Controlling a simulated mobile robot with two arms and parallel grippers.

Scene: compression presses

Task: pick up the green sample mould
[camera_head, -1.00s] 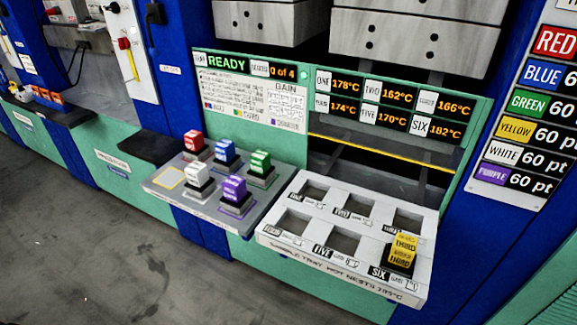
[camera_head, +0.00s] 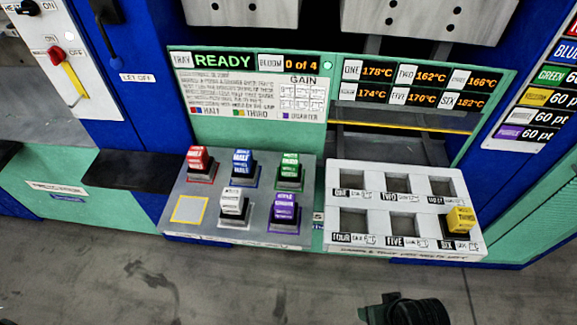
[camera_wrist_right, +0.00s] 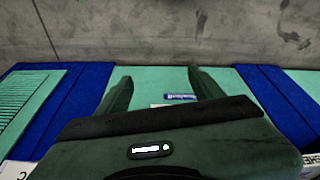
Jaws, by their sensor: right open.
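The green sample mould (camera_head: 290,168) stands upright on a dark base at the back right of the grey holder tray (camera_head: 235,228) in the head view. The red mould (camera_head: 198,160) and blue mould (camera_head: 242,163) stand to its left, and the white mould (camera_head: 232,203) and purple mould (camera_head: 285,209) in front. My right gripper (camera_wrist_right: 160,78) is open, with nothing between its fingers in the right wrist view. A dark part of what looks like my right arm shows at the bottom of the head view, well below the trays. My left gripper is not in view.
A white six-slot tray (camera_head: 408,247) stands right of the holder; the yellow mould (camera_head: 461,220) sits in slot six and the other slots look empty. A yellow-outlined spot (camera_head: 189,210) on the holder is bare. The press panel (camera_head: 250,128), reading READY, rises behind.

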